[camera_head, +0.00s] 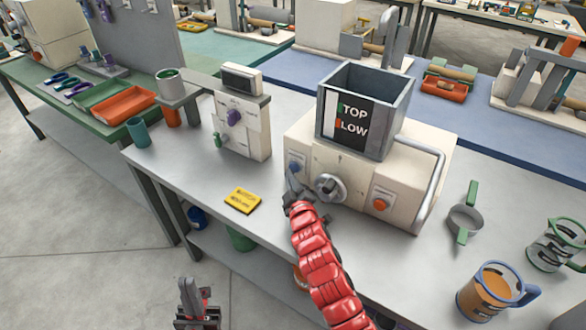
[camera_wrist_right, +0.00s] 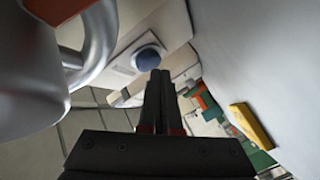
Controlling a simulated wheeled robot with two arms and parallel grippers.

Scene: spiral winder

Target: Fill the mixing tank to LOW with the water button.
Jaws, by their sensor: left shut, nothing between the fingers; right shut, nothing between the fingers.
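The mixing tank (camera_head: 354,115) is a grey open-topped box on a cream machine. Its dark front label reads TOP beside a green mark and LOW beside an orange mark. I cannot make out any water level. The blue water button (camera_head: 294,167) is on the machine's front left; it also shows in the right wrist view (camera_wrist_right: 148,59). My right gripper (camera_head: 292,172) is shut and empty, its fingertips (camera_wrist_right: 160,73) close to the button. I cannot tell whether they touch it. My left gripper (camera_head: 187,285) is shut and empty, low in front of the table.
A grey knob (camera_head: 329,187) and an orange button (camera_head: 380,204) are right of the water button. A bent handle (camera_head: 432,190) stands at the machine's right side. A yellow block (camera_head: 242,200) lies on the table at left. Jugs (camera_head: 492,287) stand at far right.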

